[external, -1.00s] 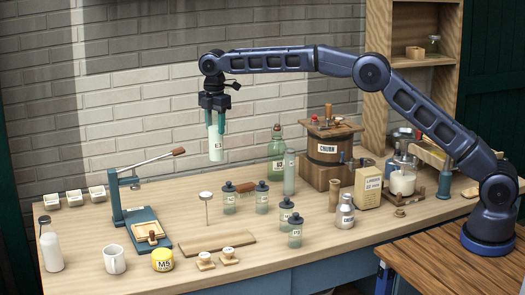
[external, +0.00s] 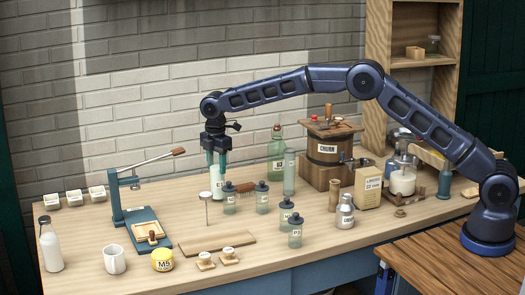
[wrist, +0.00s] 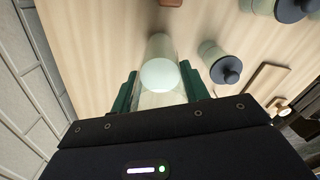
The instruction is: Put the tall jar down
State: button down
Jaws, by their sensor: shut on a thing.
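The tall jar (external: 216,183) is pale green-white with a label and hangs upright below my gripper (external: 217,160). My gripper is shut on its upper part. Its lower end is close to the tabletop (external: 180,206), behind a small lidded jar; I cannot tell whether it touches. In the wrist view, the round pale top of the tall jar (wrist: 160,75) shows between the two green fingers (wrist: 158,92).
Small dark-lidded jars stand just right of the tall jar, the nearest (external: 229,199) very close; it also shows in the wrist view (wrist: 219,65). A thin-stemmed stand (external: 206,209) is in front. A press with a lever (external: 132,207) stands left. A green bottle (external: 276,158) stands behind right.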

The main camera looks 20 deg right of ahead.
jog(key=shift+f, duration=0.35)
jog(key=c, duration=0.7)
grip_release()
notch_tip(320, 180, up, 12)
jog(key=shift+r, duration=0.1)
